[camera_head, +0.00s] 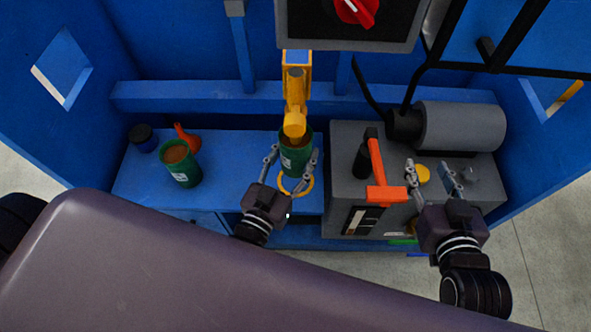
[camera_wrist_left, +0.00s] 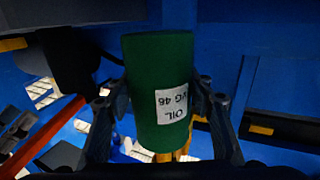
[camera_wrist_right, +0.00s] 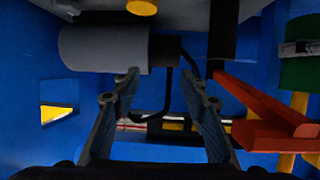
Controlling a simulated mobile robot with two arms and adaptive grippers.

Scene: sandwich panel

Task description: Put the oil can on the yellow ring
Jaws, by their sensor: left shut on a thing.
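A green oil can (camera_head: 294,157) with a white label stands between the fingers of my left gripper (camera_head: 294,160), which is shut on it. In the left wrist view the can (camera_wrist_left: 158,80) shows its "OIL VG 46" label. The yellow ring (camera_head: 296,190) lies on the blue bench, its near edge showing below the can. I cannot tell whether the can touches the ring or hangs above it. My right gripper (camera_head: 428,168) is open and empty above the grey block; its spread fingers also show in the right wrist view (camera_wrist_right: 165,95).
A yellow spout (camera_head: 295,95) hangs directly over the held can. An orange-red lever (camera_head: 378,170) and grey motor (camera_head: 455,126) are at right.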

